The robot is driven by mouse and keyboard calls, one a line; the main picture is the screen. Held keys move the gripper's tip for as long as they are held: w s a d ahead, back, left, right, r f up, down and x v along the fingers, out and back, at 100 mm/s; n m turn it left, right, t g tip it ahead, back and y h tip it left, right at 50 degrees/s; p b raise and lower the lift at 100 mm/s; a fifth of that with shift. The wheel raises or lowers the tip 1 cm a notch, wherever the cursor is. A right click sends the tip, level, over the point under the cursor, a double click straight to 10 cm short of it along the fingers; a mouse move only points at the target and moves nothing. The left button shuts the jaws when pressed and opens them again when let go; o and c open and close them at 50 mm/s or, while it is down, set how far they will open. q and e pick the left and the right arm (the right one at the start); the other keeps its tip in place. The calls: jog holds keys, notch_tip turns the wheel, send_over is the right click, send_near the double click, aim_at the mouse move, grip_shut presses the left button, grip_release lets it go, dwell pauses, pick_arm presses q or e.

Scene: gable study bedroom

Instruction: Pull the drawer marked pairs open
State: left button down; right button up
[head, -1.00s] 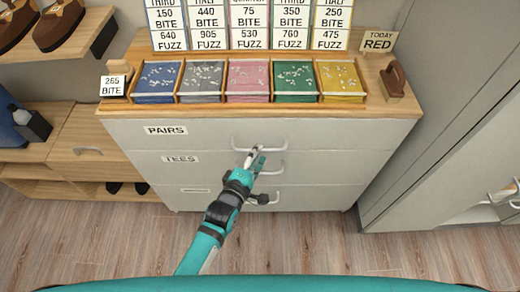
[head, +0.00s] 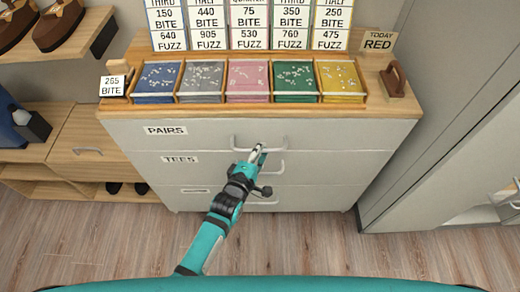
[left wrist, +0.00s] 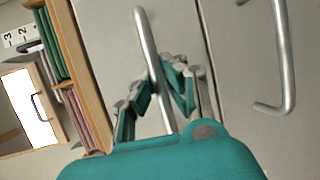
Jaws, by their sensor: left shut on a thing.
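The drawer marked pairs (head: 195,132) is the top drawer of the pale grey chest, with its label at the left of its front. It looks flush with the chest. Its metal bar handle (head: 240,145) also shows in the left wrist view (left wrist: 144,40). My left gripper (head: 258,151) is at the middle of this handle. In the left wrist view its fingers (left wrist: 158,92) are shut around the bar, one on each side. The gripper hides part of the handle in the head view. My right gripper is not in view.
The tees drawer (head: 215,165) is just below, and its handle (left wrist: 282,55) is near in the left wrist view. Card packs (head: 248,78) stand in a wooden rack on top. A cabinet (head: 470,140) stands at the right. The wood floor (head: 320,240) before the chest is clear.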

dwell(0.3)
pick_arm(q)
jog(key=s+p, duration=0.7)
jog(key=s, duration=2.1)
jog(key=shift+s, duration=0.25)
jog(key=shift+r, duration=0.1)
jog(key=c, duration=1.4)
grip_release()
jog(key=shift+o, duration=0.2)
jog(key=shift+s, duration=0.15)
jog(key=v, duration=1.2)
